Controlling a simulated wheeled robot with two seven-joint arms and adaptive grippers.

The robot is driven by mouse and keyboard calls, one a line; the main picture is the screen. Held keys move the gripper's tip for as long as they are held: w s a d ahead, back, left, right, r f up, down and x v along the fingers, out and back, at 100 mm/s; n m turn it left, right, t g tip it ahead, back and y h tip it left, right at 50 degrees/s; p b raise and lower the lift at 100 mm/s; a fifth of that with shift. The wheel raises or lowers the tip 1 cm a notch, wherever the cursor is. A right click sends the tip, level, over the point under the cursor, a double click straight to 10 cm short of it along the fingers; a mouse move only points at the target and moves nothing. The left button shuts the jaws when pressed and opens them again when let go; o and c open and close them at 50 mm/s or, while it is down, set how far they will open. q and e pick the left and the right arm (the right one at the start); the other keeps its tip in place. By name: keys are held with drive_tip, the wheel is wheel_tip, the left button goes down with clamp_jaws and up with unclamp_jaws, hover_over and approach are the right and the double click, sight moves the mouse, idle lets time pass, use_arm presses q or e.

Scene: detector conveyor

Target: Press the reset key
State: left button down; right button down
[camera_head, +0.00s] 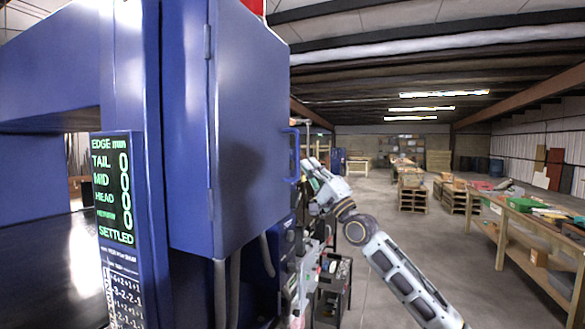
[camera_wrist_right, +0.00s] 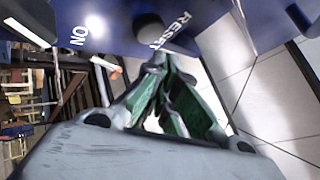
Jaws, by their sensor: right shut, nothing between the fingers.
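The reset key is a dark round button (camera_wrist_right: 149,27) on a blue panel (camera_wrist_right: 120,12) in the right wrist view, with the word RESET beside it. My right gripper (camera_wrist_right: 158,66) has green-padded fingers closed together, with nothing between them. Its tips are just below the key in that view, near the RESET lettering; I cannot tell whether they touch the panel. In the head view my right gripper (camera_head: 312,168) is at the right side of the tall blue cabinet (camera_head: 235,130). The key is not visible there. My left gripper is not in view.
A lit white lamp (camera_wrist_right: 95,25) sits near the ON label. A display (camera_head: 115,190) reading SETTLED is on the blue machine at left. Wooden workbenches (camera_head: 530,225) stand at right, with open floor between.

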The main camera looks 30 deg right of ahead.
drive_tip(key=s+d+b, duration=0.2)
drive_tip(key=s+b, duration=0.1)
drive_tip(key=shift+s+d, duration=0.1)
drive_tip(key=shift+d, duration=0.25)
idle(1.1)
